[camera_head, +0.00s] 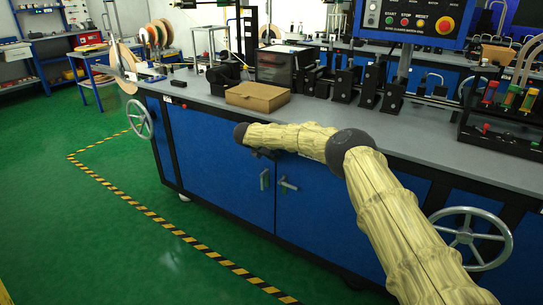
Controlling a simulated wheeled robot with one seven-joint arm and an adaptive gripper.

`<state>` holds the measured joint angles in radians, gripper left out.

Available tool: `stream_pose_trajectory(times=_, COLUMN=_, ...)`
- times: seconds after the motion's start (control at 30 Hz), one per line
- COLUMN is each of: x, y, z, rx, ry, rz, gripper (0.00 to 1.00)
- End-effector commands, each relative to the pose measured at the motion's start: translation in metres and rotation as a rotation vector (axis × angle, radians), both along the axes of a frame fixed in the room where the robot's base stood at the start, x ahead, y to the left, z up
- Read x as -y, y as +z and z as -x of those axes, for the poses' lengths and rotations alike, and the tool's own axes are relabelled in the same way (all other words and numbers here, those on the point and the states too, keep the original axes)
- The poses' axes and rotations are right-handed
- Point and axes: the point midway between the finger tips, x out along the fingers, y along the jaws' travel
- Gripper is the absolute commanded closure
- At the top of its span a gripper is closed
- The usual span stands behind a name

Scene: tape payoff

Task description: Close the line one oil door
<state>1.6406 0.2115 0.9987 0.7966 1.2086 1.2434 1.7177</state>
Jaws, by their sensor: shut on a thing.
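A long workbench has blue cabinet doors in its front. The left blue door (215,165) and the right blue door (325,205) meet at a dark upright seam and look about flush. Grey handles show near the seam, an upright left handle (264,180) and a lever-like right handle (287,185). I cannot read which door is the line one oil door. My arm reaches across the bench front. A small dark part of my gripper (263,153) shows under the forearm, just above the handles. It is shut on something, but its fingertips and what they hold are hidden.
A handwheel (139,119) sticks out at the bench's left end and another handwheel (469,238) at the right. A cardboard box (258,97) and dark machine parts stand on the worktop. The green floor (130,215) with its striped line is clear at left.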

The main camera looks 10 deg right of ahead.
Motion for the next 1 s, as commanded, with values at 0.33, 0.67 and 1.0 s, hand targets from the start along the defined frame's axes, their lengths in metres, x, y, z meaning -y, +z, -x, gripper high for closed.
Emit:
stream_pose_trajectory(times=0.33, x=-0.014, y=0.040, z=0.010, rx=0.017, ry=-0.005, rz=0.010, gripper=1.00)
stream_pose_trajectory(times=0.67, x=-0.046, y=0.058, z=0.028, rx=0.007, ry=0.003, rz=0.005, gripper=1.00)
stream_pose_trajectory(times=1.0, x=-0.071, y=0.033, z=0.045, rx=-0.057, ry=0.181, rz=0.126, gripper=1.00)
